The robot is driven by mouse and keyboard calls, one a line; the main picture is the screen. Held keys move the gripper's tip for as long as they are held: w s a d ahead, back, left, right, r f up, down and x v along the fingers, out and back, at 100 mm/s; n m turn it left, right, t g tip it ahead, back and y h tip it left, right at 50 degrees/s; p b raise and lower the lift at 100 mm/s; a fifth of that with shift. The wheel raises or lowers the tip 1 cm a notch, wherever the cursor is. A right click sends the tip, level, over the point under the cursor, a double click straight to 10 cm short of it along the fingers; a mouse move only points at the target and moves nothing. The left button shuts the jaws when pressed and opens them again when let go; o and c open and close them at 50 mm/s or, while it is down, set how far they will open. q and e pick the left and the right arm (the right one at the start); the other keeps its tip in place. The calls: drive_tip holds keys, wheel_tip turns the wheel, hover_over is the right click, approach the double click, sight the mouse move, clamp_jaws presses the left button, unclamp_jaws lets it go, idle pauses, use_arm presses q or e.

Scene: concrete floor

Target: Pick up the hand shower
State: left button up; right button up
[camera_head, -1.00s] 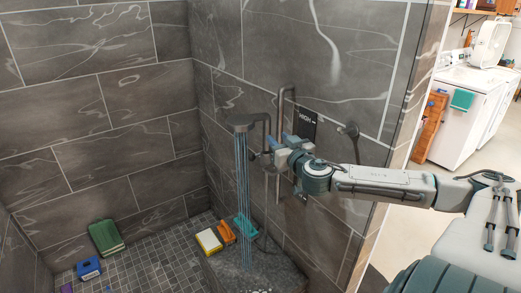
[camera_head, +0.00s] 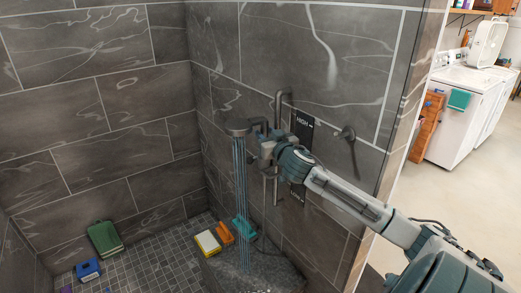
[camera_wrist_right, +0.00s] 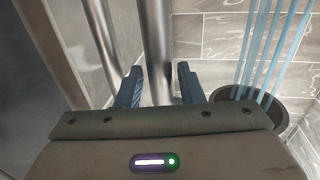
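The hand shower (camera_head: 238,127) has a dark round head on the shower wall, and blue streams of water fall from it. In the right wrist view its dark head (camera_wrist_right: 262,98) shows at the right, beside my fingers. My right gripper (camera_head: 262,150) is just right of the head and slightly below it. In the right wrist view the right gripper (camera_wrist_right: 160,68) is open, with a metal bar (camera_wrist_right: 156,35) between its fingers. A gap shows between the bar and the right finger. My left gripper is out of view.
A black panel marked HIGH and LOW (camera_head: 302,125) and a wall lever (camera_head: 350,138) are close to my right arm. Yellow (camera_head: 207,243), orange (camera_head: 225,233) and teal (camera_head: 243,228) items sit below. Green (camera_head: 104,238) and blue (camera_head: 88,268) items lie left.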

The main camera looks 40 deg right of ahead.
drive_tip(key=shift+p+x, duration=0.55)
drive_tip(key=shift+x, duration=0.55)
drive_tip(key=shift+w+d, duration=0.15)
drive_tip(key=shift+w, duration=0.45)
drive_tip(key=shift+c, duration=0.2)
clamp_jaws()
drive_tip(key=shift+r, duration=0.15)
